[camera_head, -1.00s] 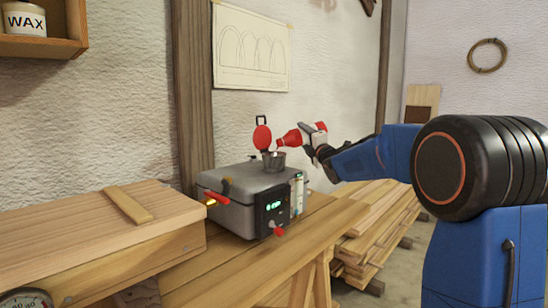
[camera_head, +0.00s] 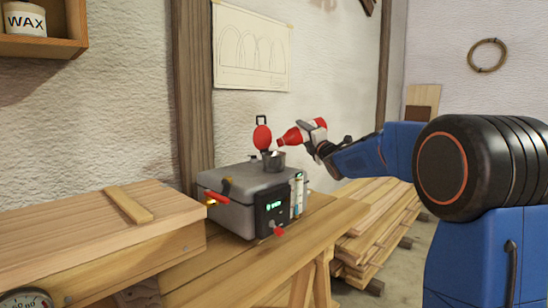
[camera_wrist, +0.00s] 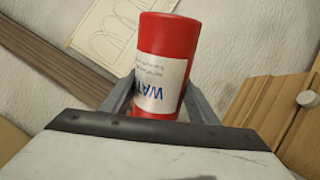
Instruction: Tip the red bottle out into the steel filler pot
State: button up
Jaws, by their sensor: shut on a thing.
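My gripper (camera_head: 314,130) is shut on the red bottle (camera_head: 293,136). The bottle is tilted, its narrow end pointing left and down, a little above the steel filler pot (camera_head: 275,161). A gap shows between them, and I see no clear stream. The small open pot stands on top of a grey metal box, with a raised red lid (camera_head: 262,137) behind it. In the wrist view the red bottle (camera_wrist: 167,45) sits between the fingers of my gripper (camera_wrist: 158,100), with its white label upside down. The inside of the pot is hidden.
The grey box (camera_head: 245,190) has a green display, a red knob and a red-handled lever. It stands on a wooden bench (camera_head: 325,215). A wooden chest (camera_head: 70,232) stands at left, stacked boards (camera_head: 375,220) at right. A drawing hangs on the wall behind.

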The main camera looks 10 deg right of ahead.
jog(key=shift+a+r+n+y, duration=0.3)
jog(key=shift+r+n, duration=0.2)
jog(key=shift+n, duration=0.2)
